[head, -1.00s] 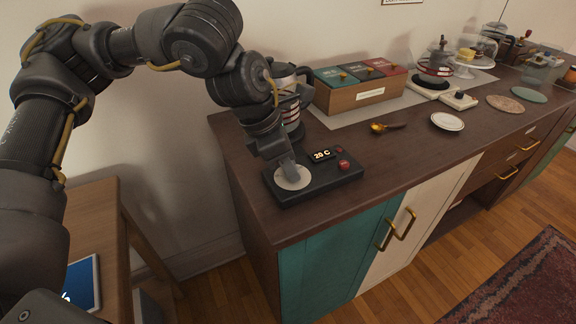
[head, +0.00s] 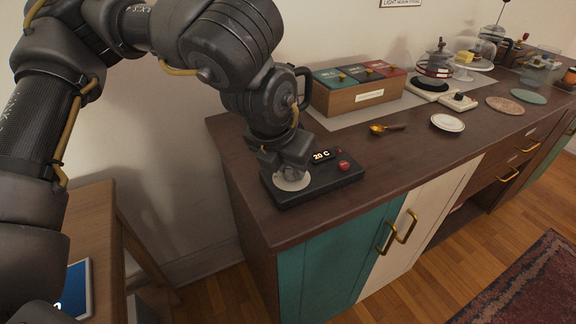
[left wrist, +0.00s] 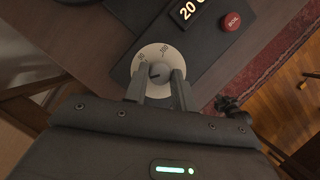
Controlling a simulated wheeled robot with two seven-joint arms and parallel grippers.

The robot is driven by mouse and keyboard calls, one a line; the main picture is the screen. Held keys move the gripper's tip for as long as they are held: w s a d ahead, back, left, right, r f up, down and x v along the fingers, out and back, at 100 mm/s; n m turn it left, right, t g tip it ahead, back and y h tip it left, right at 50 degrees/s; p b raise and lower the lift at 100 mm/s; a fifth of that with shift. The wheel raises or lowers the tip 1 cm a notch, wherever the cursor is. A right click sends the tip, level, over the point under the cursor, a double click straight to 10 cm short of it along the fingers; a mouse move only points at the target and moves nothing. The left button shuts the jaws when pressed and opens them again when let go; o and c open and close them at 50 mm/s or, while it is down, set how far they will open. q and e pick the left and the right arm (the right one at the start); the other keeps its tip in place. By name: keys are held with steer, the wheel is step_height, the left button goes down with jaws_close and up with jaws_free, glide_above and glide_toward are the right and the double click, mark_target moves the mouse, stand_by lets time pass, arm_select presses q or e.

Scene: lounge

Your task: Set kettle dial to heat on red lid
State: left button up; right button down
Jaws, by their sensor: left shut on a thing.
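The black kettle base (head: 335,182) lies on the sideboard with a pale round dial (head: 291,182), a display reading 20 C (head: 321,156) and a red button (head: 343,166). My left gripper (head: 287,172) is shut on the dial's knob. The red lid (head: 387,68) is the rightmost on a wooden box (head: 355,100). My right gripper is out of view.
A gold spoon (head: 386,128) and a white plate (head: 447,123) lie right of the base. A second kettle-like pot (head: 436,65) and a glass dome stand farther back. A small wooden table (head: 92,225) is at left. The sideboard's front edge is clear.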

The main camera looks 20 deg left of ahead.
arm_select(q)
steer(key=shift+n, duration=0.4)
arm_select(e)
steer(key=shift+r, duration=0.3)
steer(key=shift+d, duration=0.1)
arm_select(q)
steer(key=o, duration=1)
steer(key=shift+s+r, duration=0.1)
steer(key=shift+r, duration=0.3)
steer(key=d+v, duration=0.1)
steer(key=v, duration=0.9)
steer(key=shift+a+p, duration=0.35)
steer(key=shift+p, duration=0.1)
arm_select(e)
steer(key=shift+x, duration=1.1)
